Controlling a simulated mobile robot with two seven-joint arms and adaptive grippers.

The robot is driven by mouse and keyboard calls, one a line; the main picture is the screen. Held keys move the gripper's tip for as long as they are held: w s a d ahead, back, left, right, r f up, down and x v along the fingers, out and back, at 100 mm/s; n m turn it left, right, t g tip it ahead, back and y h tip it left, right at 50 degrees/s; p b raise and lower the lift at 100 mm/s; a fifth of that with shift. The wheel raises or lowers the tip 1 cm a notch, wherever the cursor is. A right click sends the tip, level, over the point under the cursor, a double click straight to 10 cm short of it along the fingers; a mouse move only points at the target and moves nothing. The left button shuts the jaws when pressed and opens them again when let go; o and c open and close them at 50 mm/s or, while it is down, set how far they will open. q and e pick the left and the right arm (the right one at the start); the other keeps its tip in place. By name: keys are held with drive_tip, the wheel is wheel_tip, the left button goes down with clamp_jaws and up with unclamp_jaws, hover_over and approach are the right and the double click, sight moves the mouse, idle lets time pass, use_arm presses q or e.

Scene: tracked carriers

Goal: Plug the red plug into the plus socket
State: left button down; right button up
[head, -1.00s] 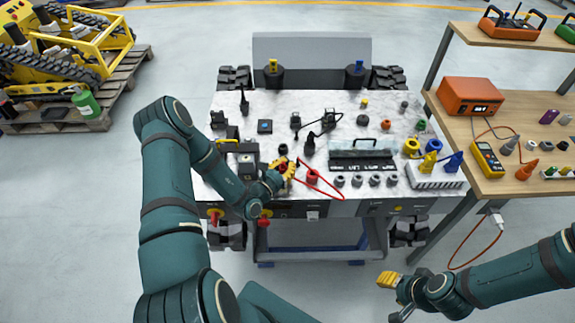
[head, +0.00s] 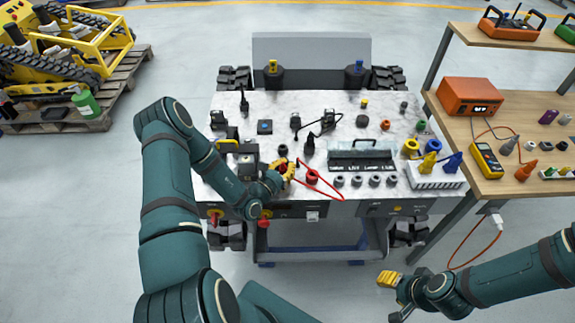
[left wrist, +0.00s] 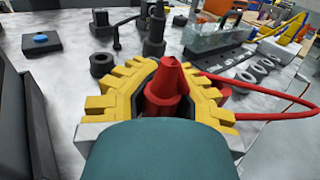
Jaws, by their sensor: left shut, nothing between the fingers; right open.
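A red plug (left wrist: 168,85) stands upright in the left wrist view, with the yellow fingers of my left gripper (left wrist: 160,95) curving round its sides. The fingers are closed, with no clear grip on the plug. In the head view my left gripper (head: 286,176) is at the front edge of the marbled worktop and largely hides the plug. A red ring-shaped piece (head: 312,177) sits just right of it. A red cable (head: 330,183) loops over the front edge. I cannot make out a plus mark on any socket. My right gripper (head: 388,283) is open and empty, low at the right.
Several grey ring sockets (head: 357,181) line the front edge, below a dark case (head: 362,157) with a handle. Black connectors (head: 309,145) stand behind the left gripper. A white rack (head: 436,178) is at the right. A wooden bench (head: 525,130) adjoins the worktop.

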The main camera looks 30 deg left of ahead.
use_arm(q)
drive_tip(key=shift+w+r+p, duration=0.25)
drive_tip(key=shift+r+p, duration=0.2)
drive_tip(key=shift+p, duration=0.05)
drive_tip(key=shift+s+r+p, duration=0.1)
drive_tip(key=shift+r+p, duration=0.25)
drive_tip(key=shift+r, duration=0.15)
drive_tip(key=shift+r+p, duration=1.35)
drive_tip(key=shift+r, duration=0.3)
